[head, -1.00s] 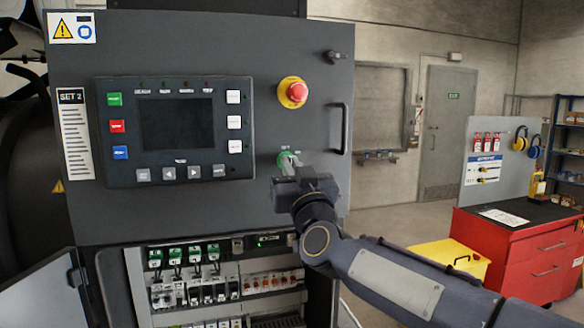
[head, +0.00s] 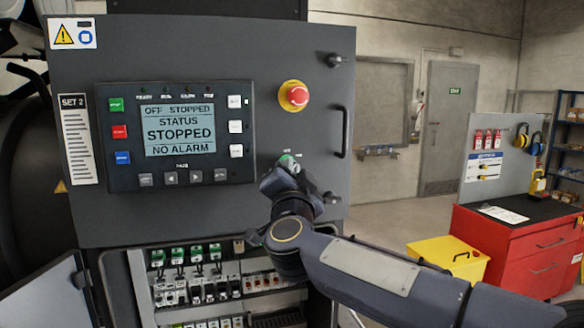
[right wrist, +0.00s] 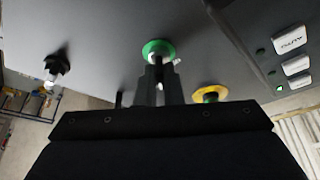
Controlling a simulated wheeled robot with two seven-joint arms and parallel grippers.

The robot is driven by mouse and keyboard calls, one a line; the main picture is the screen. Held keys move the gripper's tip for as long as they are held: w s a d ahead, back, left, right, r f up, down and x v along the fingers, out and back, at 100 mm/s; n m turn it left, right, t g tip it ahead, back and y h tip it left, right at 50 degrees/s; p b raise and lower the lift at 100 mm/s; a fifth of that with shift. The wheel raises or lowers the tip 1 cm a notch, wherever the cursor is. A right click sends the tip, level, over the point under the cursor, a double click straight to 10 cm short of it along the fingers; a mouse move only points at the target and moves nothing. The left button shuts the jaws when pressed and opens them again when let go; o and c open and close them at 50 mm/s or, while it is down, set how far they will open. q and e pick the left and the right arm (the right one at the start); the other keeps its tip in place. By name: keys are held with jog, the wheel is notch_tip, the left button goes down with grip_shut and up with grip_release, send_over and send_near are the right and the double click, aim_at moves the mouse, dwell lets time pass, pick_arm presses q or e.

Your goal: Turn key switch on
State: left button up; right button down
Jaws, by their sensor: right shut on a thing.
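The key switch (head: 287,160) is a small round switch with a green collar on the grey panel of SET 2, below the red emergency stop. In the right wrist view its green collar (right wrist: 158,47) shows at the fingertips. My right gripper (head: 288,170) is at the switch, shut on its key, and hides most of it in the head view; the fingers also show in the right wrist view (right wrist: 160,75). The controller display (head: 180,129) is lit and reads OFF STOPPED, STATUS STOPPED, NO ALARM. My left gripper is out of view.
The red emergency stop (head: 293,96) on its yellow ring sits above the switch. A vertical door handle (head: 342,132) is to the right. Below is an open bay with breakers (head: 205,290). A yellow box (head: 452,258) and red cabinet (head: 515,248) stand farther right.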

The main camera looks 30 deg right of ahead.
jog(key=shift+r+m+g+h+p, duration=0.1)
jog(key=shift+m+g+h+p, duration=0.5)
jog(key=shift+m, duration=1.4)
jog(key=c, duration=1.6)
grip_release()
jog(key=shift+o, duration=0.2)
jog(key=shift+s+a, duration=0.1)
jog(key=b+v, duration=0.2)
jog(key=v, duration=0.5)
jog(key=shift+s+a+b, duration=0.2)
jog(key=shift+s+b, duration=0.1)
jog(key=shift+b, duration=0.1)
